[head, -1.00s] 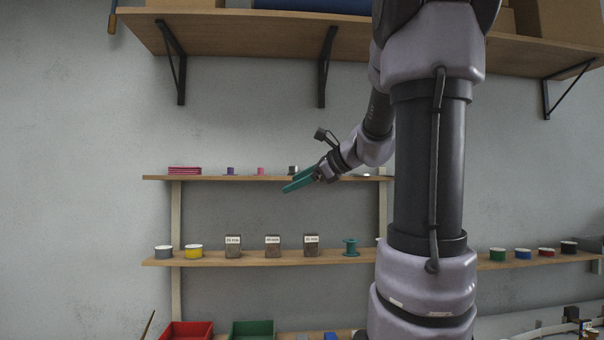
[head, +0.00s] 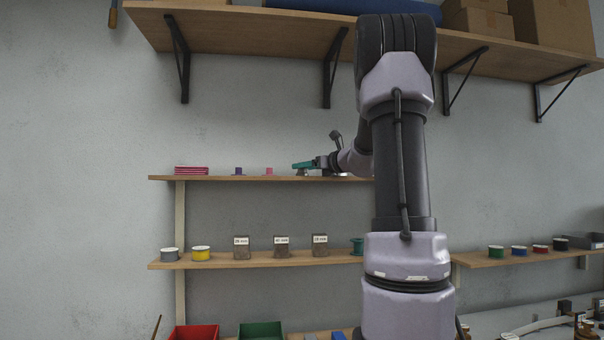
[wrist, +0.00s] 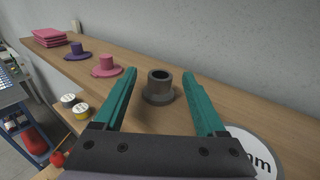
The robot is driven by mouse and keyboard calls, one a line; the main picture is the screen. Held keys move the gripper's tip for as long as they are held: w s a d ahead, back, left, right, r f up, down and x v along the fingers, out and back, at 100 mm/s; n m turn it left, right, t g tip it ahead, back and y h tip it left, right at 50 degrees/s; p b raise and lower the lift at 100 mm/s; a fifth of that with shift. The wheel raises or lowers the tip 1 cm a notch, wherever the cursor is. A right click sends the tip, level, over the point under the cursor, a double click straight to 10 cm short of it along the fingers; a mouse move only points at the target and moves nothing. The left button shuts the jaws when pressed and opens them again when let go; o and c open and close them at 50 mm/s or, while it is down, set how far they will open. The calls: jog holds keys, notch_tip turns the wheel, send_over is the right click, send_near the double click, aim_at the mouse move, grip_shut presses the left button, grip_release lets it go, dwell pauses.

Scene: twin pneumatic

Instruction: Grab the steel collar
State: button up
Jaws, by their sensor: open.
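The steel collar (wrist: 158,88) is a dark grey flanged ring with an open bore, standing upright on the upper wooden shelf (wrist: 215,90) in the wrist view. My gripper (wrist: 160,82) has two teal fingers, open, one on each side of the collar with a gap to it. The collar sits between and around the level of the fingertips, not held. In the head view my gripper (head: 296,166) is just above the shelf, and the collar (head: 302,172) shows partly below it.
A pink collar (wrist: 107,67), a purple collar (wrist: 78,52) and a stack of pink plates (wrist: 49,37) stand further left on the shelf. A pale disc with lettering (wrist: 256,150) lies to the right. The wall is close behind. Spools and labelled blocks are on the shelf below.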

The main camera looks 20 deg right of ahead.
jog(key=shift+x, duration=1.2)
grip_shut()
jog(key=shift+r, duration=0.1)
